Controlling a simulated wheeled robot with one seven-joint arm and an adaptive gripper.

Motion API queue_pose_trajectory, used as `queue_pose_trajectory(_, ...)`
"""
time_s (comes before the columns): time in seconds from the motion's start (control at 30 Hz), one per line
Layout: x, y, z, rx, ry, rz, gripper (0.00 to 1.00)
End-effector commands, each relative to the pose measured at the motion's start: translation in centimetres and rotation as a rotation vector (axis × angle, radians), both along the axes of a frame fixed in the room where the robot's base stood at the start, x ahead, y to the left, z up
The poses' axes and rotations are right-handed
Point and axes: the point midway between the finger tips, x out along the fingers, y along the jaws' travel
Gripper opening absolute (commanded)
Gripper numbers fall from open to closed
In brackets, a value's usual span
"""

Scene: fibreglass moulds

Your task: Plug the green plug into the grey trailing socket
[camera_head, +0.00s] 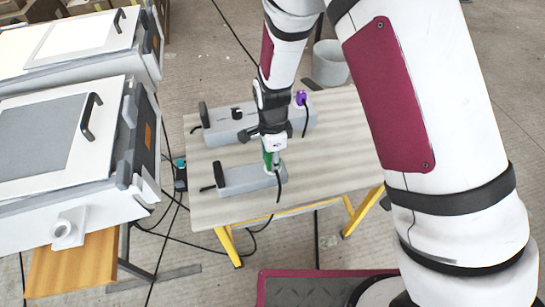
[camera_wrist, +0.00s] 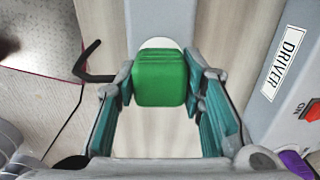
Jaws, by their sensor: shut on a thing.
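The green plug (camera_head: 267,160) is between the fingers of my gripper (camera_head: 270,150), which is shut on it. In the wrist view the plug (camera_wrist: 160,80) fills the gap between the teal finger pads. The smaller grey trailing socket (camera_head: 240,179) lies on the table under my gripper, with the plug at its right end. In the wrist view the grey socket body (camera_wrist: 160,18) runs up behind the plug, and a white round face shows just past the plug's top edge. The plug hides most of that face, so I cannot tell whether it is seated.
A longer grey unit (camera_head: 225,127) lies behind, with a purple plug (camera_head: 301,97) at its right. Its side shows a DRIVER label (camera_wrist: 284,62) and a red switch (camera_wrist: 313,111). The table (camera_head: 335,150) is clear at right. Grey cabinets (camera_head: 90,130) stand at left.

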Motion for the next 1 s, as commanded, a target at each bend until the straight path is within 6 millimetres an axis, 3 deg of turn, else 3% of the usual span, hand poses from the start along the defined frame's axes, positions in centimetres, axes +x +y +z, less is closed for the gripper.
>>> queue_pose_trajectory(0.87,0.0,0.0,-1.2,0.0,-0.001,-0.001,0.12)
queue_pose_trajectory(0.9,0.0,0.0,-1.2,0.0,-0.001,-0.001,0.41)
queue_pose_trajectory(1.0,0.0,0.0,-1.1,0.0,-0.001,-0.001,0.59)
